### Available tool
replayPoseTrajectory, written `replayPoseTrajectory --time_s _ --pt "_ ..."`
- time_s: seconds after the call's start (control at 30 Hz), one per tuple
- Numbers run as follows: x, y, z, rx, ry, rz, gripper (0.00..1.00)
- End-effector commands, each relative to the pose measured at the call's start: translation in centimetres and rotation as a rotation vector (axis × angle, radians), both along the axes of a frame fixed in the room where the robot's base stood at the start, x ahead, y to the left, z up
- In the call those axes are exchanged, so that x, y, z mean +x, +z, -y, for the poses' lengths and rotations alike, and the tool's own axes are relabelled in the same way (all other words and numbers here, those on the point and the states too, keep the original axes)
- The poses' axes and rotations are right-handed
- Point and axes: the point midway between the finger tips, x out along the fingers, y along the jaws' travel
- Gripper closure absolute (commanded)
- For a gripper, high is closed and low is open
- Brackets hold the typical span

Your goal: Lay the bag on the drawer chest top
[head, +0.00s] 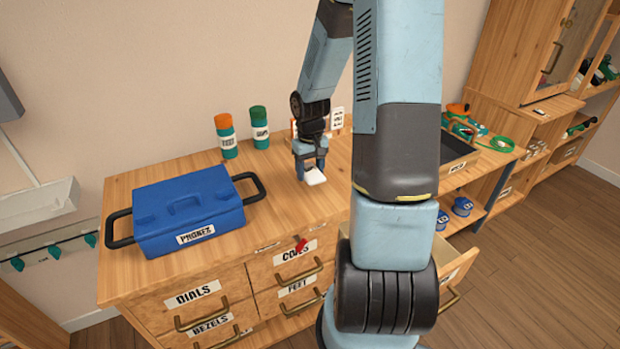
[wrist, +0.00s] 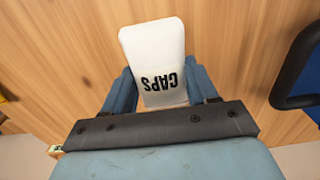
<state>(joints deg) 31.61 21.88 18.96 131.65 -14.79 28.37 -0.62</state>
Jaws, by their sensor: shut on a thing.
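The bag (wrist: 155,55) is a small white pouch marked "CAPS". In the wrist view it sits between the two blue fingers of my gripper (wrist: 160,88), which is shut on it. In the head view the white bag (head: 314,177) shows just below my gripper (head: 308,162), over the wooden top of the drawer chest (head: 262,210). It is low, at or very near the top; I cannot tell whether it touches. The chest has labelled drawers, among them "DIALS" and "BEZELS".
Two canisters, one orange-capped (head: 226,136) and one green-capped (head: 259,128), stand at the back. A right-hand drawer (head: 455,262) is pulled open. Bare top surrounds the bag.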

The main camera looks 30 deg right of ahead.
Motion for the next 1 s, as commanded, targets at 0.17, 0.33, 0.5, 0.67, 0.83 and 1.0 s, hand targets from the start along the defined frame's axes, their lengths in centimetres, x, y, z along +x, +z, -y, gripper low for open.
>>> replayPoseTrajectory --time_s 0.17,0.33,0.5,0.67,0.83,1.0 --pt "0.4 -0.7 -0.2 0.000 -0.001 -0.001 0.72" --pt "0.5 -2.8 -0.3 0.001 -0.001 -0.004 0.72" --pt "0.6 -3.9 -0.2 0.000 -0.002 -0.001 0.72" --pt "0.6 -3.8 -0.2 0.000 -0.002 0.000 0.72" --pt "0.6 -4.0 -0.2 0.000 -0.001 0.000 0.38" --pt "0.6 -3.9 -0.2 0.000 -0.001 0.000 0.22"
